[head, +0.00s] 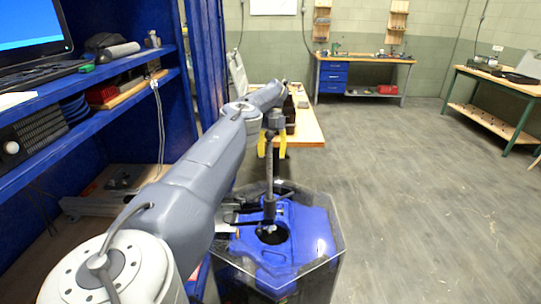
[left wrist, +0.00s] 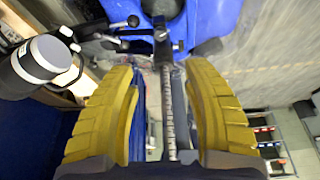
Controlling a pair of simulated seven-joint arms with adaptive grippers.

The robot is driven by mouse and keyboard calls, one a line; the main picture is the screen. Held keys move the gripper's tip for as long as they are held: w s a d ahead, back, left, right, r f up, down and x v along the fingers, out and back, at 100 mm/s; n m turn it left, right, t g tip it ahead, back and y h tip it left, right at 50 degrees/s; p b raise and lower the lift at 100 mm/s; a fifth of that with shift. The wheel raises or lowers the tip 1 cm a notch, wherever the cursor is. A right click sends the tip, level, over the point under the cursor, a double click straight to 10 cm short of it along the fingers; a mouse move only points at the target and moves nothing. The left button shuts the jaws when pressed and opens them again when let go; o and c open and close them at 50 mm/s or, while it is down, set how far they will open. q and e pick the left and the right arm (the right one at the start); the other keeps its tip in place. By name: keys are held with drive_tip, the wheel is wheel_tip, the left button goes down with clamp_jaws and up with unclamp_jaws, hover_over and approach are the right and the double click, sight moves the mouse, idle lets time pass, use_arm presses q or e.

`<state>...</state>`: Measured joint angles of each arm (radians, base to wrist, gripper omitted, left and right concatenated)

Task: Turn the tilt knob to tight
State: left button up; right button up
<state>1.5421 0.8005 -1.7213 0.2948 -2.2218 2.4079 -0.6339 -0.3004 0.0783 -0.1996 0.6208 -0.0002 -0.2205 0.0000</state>
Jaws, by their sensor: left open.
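A thruster with a dark upright shaft (head: 269,180) stands in a blue-topped tank (head: 310,222) with clear walls. In the left wrist view the shaft (left wrist: 168,105) carries scale-like marks and leads to a clamp at the top. Small dark round-ended handles (left wrist: 133,20) stick out by the clamp; I cannot tell which one is the tilt knob. My left gripper (head: 272,150) points down near the upper shaft. Its two yellow fingers are open and apart in the left wrist view (left wrist: 163,85), with the shaft seen between them. My right gripper is not in view.
A blue shelf unit (head: 140,62) with a monitor stands close at the left. A wooden table (head: 309,128) is behind the tank. Workbenches (head: 365,60) stand along the far wall and at the right. The floor (head: 420,190) right of the tank is clear.

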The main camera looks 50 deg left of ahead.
use_arm(q)
drive_tip(key=x, duration=1.7)
drive_tip(key=shift+w, duration=0.15)
drive_tip(key=shift+o, duration=0.2)
drive_tip(key=shift+f, duration=0.1)
clamp_jaws()
drive_tip(key=shift+d, duration=0.1)
